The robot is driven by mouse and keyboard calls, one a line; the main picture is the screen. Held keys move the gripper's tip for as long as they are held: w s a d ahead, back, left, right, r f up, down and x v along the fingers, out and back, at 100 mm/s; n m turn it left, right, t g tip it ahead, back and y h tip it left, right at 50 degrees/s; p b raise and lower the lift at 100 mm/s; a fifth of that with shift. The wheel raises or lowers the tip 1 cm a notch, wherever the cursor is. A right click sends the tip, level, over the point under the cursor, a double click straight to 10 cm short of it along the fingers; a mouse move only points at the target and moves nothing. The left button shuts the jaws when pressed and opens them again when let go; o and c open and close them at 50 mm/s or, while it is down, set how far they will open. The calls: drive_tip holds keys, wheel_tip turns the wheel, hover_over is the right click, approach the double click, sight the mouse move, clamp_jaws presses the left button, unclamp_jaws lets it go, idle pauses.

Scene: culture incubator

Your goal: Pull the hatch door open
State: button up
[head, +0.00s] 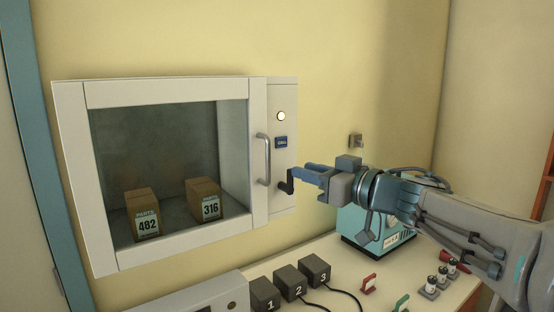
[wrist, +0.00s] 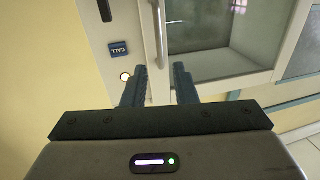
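The hatch door (head: 168,89) is a pale frame around a large window, set in the wall cabinet, and it looks closed. Its grey vertical bar handle (head: 264,158) is on the right side of the door. In the wrist view, which is turned upside down, the handle (wrist: 159,40) lies ahead, in line with the gap between my fingers. My gripper (head: 292,173) is open and empty, with its fingertips to the right of the handle in the head view. The wrist view shows my gripper's (wrist: 158,72) two fingers apart.
A black lever (head: 286,186), blue CALL button (head: 281,142) and round light (head: 281,116) are on the panel right of the door. Boxes 482 (head: 146,216) and 316 (head: 205,200) stand inside. The counter below holds numbered dark blocks (head: 290,281) and a teal device (head: 375,240).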

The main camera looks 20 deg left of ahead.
sight(268, 179)
drive_tip(key=p+x, duration=0.1)
drive_tip(key=x, duration=1.1)
drive_tip(key=shift+w+f, duration=0.1)
clamp_jaws()
